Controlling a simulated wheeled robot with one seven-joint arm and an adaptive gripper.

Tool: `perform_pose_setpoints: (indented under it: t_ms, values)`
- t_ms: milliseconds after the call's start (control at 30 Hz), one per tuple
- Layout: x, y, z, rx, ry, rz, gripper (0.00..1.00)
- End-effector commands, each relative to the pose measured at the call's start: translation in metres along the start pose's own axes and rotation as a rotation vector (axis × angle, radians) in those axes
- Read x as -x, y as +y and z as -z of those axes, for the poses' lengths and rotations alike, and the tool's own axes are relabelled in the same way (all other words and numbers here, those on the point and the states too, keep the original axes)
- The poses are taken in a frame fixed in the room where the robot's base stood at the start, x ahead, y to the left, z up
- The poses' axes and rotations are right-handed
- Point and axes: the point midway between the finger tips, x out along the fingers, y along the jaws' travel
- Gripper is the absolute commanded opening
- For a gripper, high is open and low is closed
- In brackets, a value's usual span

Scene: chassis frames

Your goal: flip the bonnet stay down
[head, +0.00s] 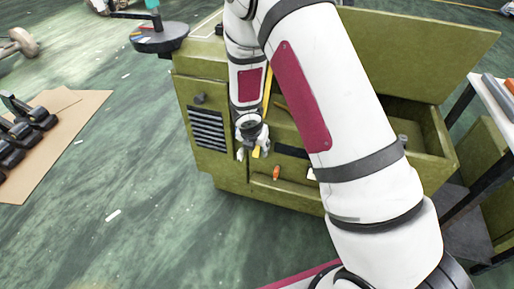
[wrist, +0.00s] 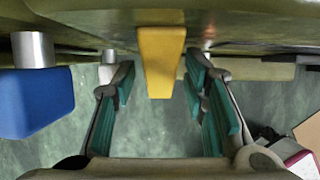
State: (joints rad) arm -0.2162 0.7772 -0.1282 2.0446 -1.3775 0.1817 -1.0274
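A yellow bar (wrist: 160,60), perhaps the bonnet stay, shows in the wrist view at top centre, its blunt end toward the camera. My gripper (wrist: 161,88) is open, with teal-padded fingers apart on either side of the bar. Gaps show between the bar and both pads. In the head view my gripper (head: 252,145) is low at the front of the green chassis (head: 215,170). A thin yellow strip (head: 267,95) shows beside my arm there. The green bonnet panel (head: 430,50) is raised. My arm hides much of the middle of the chassis.
A blue block (wrist: 38,100) on a grey post is left of my fingers in the wrist view. An orange piece (head: 276,173) is on the chassis's lower front ledge. A white-topped table (head: 492,100) stands at right.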

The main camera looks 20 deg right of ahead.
Motion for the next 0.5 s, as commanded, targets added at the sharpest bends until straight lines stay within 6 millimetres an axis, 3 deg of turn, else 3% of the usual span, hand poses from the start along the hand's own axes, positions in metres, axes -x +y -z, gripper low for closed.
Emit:
perform_pose_setpoints:
  t_ms: [67,267,500]
  values:
    - [0.0002,-0.0001,-0.0001,0.0,0.0,0.0,0.4]
    - [0.0003,-0.0001,0.0,0.0,0.0,0.0,0.0]
    - [0.0006,-0.0001,0.0,0.0,0.001,0.0,0.0]
